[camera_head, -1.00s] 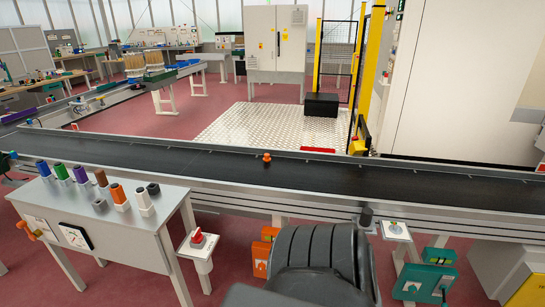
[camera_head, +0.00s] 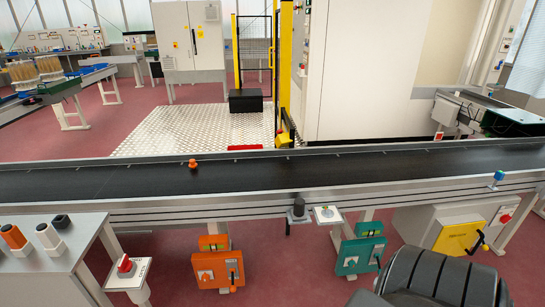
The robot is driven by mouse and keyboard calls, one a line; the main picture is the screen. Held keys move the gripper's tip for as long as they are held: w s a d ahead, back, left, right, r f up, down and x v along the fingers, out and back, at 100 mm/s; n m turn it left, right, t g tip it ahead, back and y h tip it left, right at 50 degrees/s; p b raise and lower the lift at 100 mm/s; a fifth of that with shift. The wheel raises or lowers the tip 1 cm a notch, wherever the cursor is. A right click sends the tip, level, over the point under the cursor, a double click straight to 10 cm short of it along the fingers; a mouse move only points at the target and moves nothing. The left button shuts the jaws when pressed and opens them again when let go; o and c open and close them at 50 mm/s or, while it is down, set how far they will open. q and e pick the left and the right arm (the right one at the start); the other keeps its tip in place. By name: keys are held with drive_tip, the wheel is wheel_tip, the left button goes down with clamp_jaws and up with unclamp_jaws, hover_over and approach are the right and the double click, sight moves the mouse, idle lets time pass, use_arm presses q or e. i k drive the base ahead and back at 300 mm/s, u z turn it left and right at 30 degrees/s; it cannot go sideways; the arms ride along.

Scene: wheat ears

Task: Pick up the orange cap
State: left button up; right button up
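A small orange cap-like piece (camera_head: 192,163) stands on the black conveyor belt (camera_head: 330,168), left of the middle of the view. Another orange item, a cylinder with a dark top (camera_head: 14,237), stands in a white holder on the grey console at the lower left. I cannot tell for certain which one the task means. Neither of my grippers shows in the head view, and nothing is seen touching either orange item. A black ribbed part, apparently of my own arm, fills the lower right.
The grey console (camera_head: 70,250) also holds a white cylinder (camera_head: 47,238). A red switch on a white post (camera_head: 125,268), an orange box (camera_head: 215,268) and a teal box (camera_head: 360,254) stand before the conveyor. A yellow-fronted box (camera_head: 450,232) is at the right.

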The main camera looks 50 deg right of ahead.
sight(192, 165)
drive_tip(key=z, duration=1.45)
drive_tip(key=i, duration=0.55)
drive_tip(key=z, duration=0.65)
drive_tip(key=i, duration=0.8)
drive_tip(key=u, duration=0.35)
